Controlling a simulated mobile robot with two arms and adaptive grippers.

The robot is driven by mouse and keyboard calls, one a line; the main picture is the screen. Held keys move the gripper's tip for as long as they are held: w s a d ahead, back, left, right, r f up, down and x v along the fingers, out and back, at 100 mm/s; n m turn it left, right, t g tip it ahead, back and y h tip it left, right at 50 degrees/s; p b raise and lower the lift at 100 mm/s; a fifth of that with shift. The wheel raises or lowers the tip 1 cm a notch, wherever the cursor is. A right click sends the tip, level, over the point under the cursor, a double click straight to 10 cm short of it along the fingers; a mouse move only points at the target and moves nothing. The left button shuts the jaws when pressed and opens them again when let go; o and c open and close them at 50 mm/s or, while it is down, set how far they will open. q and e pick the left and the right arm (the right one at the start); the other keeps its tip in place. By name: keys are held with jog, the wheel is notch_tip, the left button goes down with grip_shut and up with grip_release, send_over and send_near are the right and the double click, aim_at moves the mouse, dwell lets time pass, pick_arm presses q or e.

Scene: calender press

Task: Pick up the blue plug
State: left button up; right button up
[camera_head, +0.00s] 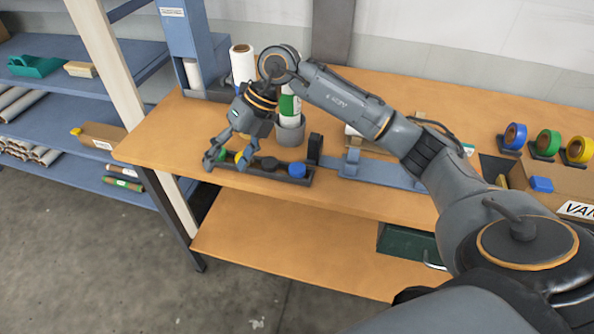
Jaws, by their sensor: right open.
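The blue plug (297,169) sits at the right end of a dark narrow rack (262,180) near the front edge of the wooden bench. A dark plug (269,163), a yellow plug (239,157) and a green plug (221,154) stand in the same rack, to its left. My right gripper (226,161) is open over the left end of the rack, around the green and yellow plugs, and left of the blue plug. Its fingers partly hide these two plugs. I cannot tell if they touch. My left gripper is out of view.
Behind the rack stand a grey cup (290,135) with a roll in it and a white roll (243,65). A blue-grey fixture (375,170) lies right of the rack. Tape rolls (548,143) and a cardboard box (565,185) are at the right. A blue shelf (75,130) stands left.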

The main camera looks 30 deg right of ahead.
jog(key=d+r+m+h, duration=0.3)
jog(key=d+h, duration=0.4)
jog(key=d, duration=0.9)
send_over(297, 167)
jog(key=shift+g, duration=0.4)
notch_tip(297, 167, down, 8)
jog(key=shift+r, duration=0.15)
notch_tip(297, 167, down, 5)
jog(key=shift+r+p, duration=0.15)
jog(key=shift+p, duration=1.05)
jog(key=shift+f, duration=0.45)
jog(key=c, duration=1)
